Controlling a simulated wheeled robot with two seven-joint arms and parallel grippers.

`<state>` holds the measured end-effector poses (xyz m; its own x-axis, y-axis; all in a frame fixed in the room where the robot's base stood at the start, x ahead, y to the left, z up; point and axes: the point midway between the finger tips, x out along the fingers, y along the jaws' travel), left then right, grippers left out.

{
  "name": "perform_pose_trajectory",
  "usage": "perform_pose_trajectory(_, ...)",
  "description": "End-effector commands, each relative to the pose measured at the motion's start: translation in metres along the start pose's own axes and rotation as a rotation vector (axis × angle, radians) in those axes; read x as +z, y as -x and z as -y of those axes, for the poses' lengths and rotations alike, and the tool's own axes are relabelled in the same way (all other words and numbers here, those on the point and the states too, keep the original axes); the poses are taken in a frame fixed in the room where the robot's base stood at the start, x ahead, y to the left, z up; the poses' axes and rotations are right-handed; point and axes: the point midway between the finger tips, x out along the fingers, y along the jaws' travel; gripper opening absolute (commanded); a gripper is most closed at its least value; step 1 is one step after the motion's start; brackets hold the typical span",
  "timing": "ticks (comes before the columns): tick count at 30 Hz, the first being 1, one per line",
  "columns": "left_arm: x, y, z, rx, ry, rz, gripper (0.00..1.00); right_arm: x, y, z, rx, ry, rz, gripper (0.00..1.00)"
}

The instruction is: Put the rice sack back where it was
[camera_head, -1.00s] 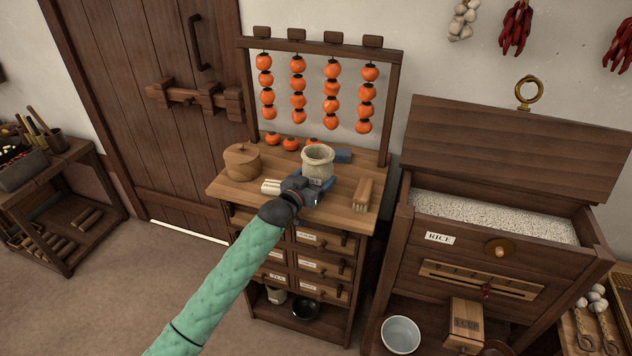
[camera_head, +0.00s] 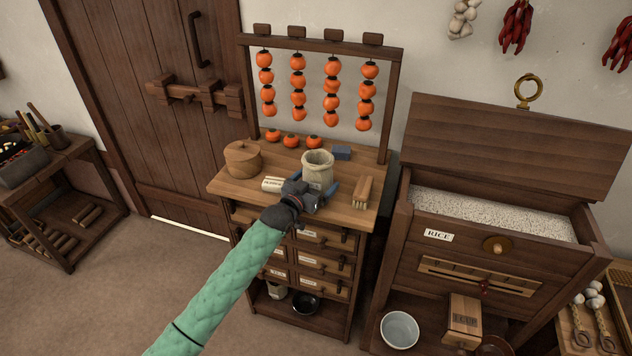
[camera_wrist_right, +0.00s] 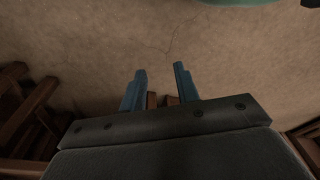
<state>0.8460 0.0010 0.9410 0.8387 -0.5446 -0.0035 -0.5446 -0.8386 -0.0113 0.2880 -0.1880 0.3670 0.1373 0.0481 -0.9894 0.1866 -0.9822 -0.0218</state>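A small cream rice sack (camera_head: 317,167) with an open, rolled top stands upright on the wooden top of the drawer chest (camera_head: 240,186). My left gripper (camera_head: 316,184) is low at the front of the sack. The gripper looks open around the sack's lower part. My right gripper (camera_wrist_right: 160,82) shows only in the right wrist view, open and empty, its blue fingers apart above bare floor.
On the chest top are a round lidded wooden box (camera_head: 243,160), a white label (camera_head: 274,184), a brush (camera_head: 363,192), a blue block (camera_head: 342,153) and loose persimmons. Persimmon strings hang behind. The open rice bin (camera_head: 470,250) stands at right.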

Motion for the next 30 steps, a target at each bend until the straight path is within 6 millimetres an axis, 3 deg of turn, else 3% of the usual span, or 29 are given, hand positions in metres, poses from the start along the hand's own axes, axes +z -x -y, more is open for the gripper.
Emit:
perform_pose_trajectory(7,0.0,0.011,0.0,0.0,0.0,0.0,1.0,0.002,-0.004,-0.001,0.0,0.0,0.007,0.31)
perform_pose_trajectory(21,0.0,0.096,0.0,0.0,-0.001,0.0,1.0,-0.028,0.071,0.015,-0.023,-0.01,0.019,0.31)
perform_pose_trajectory(30,-0.002,0.119,0.0,0.0,0.0,0.0,1.0,-0.041,0.097,0.019,-0.027,-0.009,0.017,0.31)
